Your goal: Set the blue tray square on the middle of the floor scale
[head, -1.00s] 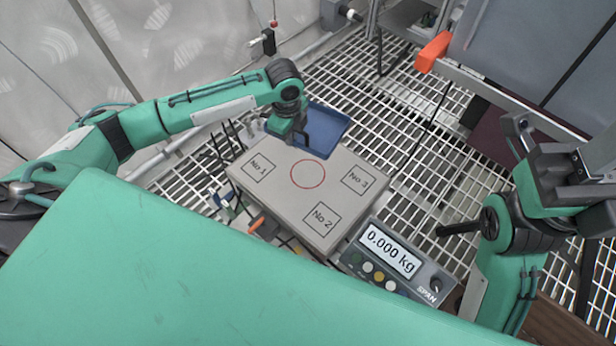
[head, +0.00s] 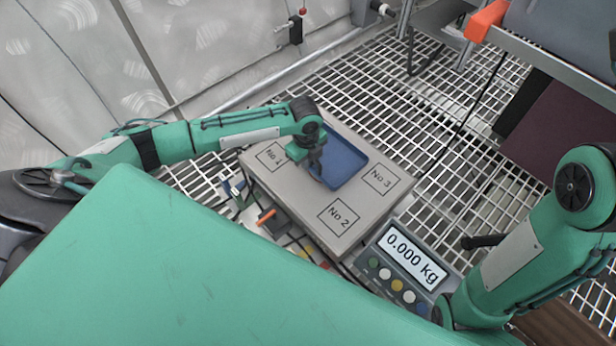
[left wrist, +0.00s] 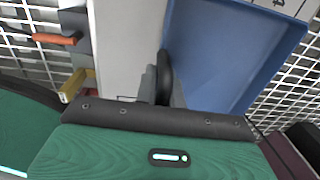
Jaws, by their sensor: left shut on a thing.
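The blue tray (head: 345,162) is above the top of the floor scale (head: 300,208), toward its far side. The display (head: 411,259) reads 0.000 kg. My left gripper (head: 316,172) is shut on the tray's near left edge, and the tray also shows in the left wrist view (left wrist: 215,50). The tray covers the red circle on the scale.
An orange-handled tool (head: 266,217) and small blocks lie left of the scale on the grating (head: 440,115). A metal frame with an orange end (head: 487,20) stands at the back right. The grating between is open.

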